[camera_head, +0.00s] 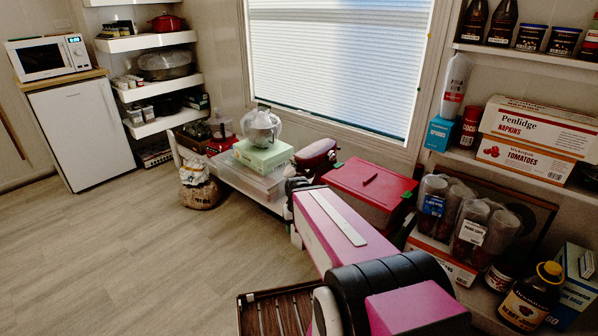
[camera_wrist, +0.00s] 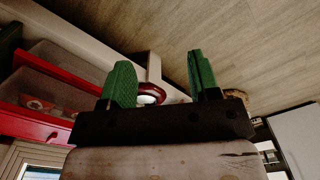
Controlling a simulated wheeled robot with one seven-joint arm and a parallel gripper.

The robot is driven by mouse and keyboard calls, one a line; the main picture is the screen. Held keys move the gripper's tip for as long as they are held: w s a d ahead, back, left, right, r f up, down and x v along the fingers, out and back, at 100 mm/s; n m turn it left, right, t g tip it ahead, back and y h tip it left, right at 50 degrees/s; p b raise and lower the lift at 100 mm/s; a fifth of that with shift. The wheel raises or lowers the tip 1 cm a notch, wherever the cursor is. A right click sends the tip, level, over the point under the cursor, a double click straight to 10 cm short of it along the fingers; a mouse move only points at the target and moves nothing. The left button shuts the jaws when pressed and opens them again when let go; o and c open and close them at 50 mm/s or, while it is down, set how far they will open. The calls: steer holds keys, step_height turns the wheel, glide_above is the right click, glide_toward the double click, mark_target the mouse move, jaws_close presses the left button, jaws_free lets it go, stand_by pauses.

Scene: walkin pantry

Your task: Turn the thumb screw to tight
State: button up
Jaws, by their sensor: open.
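My gripper (camera_wrist: 160,68) shows in the wrist view with its two green fingers wide apart and nothing held. A small round red and white part (camera_wrist: 150,92) lies behind the gap, nearer the left finger and partly hidden by the black gripper body. I cannot tell whether it belongs to the thumb screw. In the head view, a dark red rounded appliance (camera_head: 316,152) stands beyond my arm at the end of the low shelf. No thumb screw can be made out for certain. My gripper is not clearly visible there, behind my pink arm.
Stocked shelves stand right. The floor at left is clear.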

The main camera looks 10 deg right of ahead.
steer(key=w+n+y, duration=0.1)
steer(key=w, duration=0.2)
steer(key=w+d+f+t+y, duration=0.1)
steer(key=w, duration=0.2)
steer(key=w+d+n+y, duration=0.1)
steer(key=w, duration=0.3)
steer(key=shift+d+f+n+t+y, duration=0.25)
steer(key=shift+n+t+y, duration=0.05)
steer(key=shift+y, duration=0.1)
steer(key=shift+c, duration=0.4)
steer(key=n+t+y, duration=0.4)
steer(key=t, duration=0.5)
glide_toward(307, 171)
steer(key=x, duration=0.7)
steer(key=shift+w+d+f, duration=0.25)
steer(key=shift+w+f, duration=0.1)
steer(key=shift+w, duration=0.1)
jaws_close()
